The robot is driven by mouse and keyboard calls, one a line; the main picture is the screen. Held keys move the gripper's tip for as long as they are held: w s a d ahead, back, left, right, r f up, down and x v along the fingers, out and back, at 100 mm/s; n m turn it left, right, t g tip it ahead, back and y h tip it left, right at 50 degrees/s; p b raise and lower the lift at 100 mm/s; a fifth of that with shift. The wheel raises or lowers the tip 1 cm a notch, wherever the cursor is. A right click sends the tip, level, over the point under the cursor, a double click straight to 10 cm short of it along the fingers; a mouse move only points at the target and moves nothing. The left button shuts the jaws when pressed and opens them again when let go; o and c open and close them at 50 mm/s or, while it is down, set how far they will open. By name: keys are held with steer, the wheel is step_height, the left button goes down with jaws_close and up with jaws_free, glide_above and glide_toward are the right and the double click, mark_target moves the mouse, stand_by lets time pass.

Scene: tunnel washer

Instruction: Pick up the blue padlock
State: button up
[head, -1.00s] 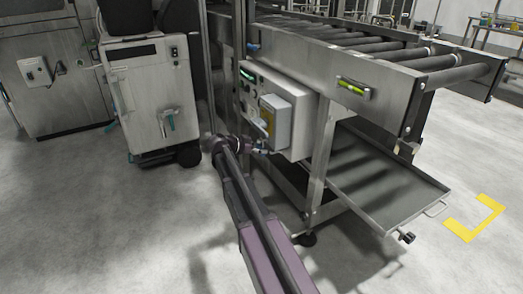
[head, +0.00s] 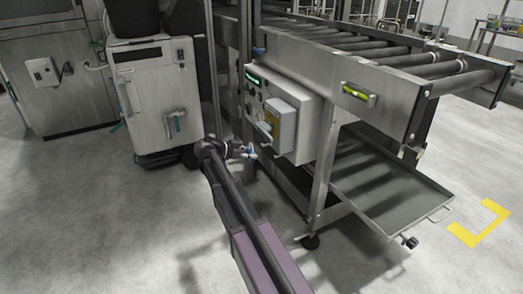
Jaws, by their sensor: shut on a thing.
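My gripper (head: 243,152) is at the end of my purple and dark arm, in front of and to the left of the control box. It is shut on a small blue thing that looks like the blue padlock (head: 250,148). The padlock is tiny in the picture, and the fingers hide part of it. It shows apart from the grey control box (head: 305,128) on the conveyor frame.
The roller conveyor (head: 400,62) stands at the right, with a level (head: 358,94) on its side rail. A metal drip tray (head: 400,205) sits low beneath it. A grey cabinet (head: 155,95) stands at the left. The floor at the front left is clear.

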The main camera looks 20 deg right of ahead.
steer(key=a, duration=1.1)
steer(key=shift+s+a, duration=0.25)
stand_by(0.7)
step_height(320, 180, up, 7)
steer(key=p, duration=0.7)
steer(key=shift+r, duration=0.2)
steer(key=shift+a, duration=0.1)
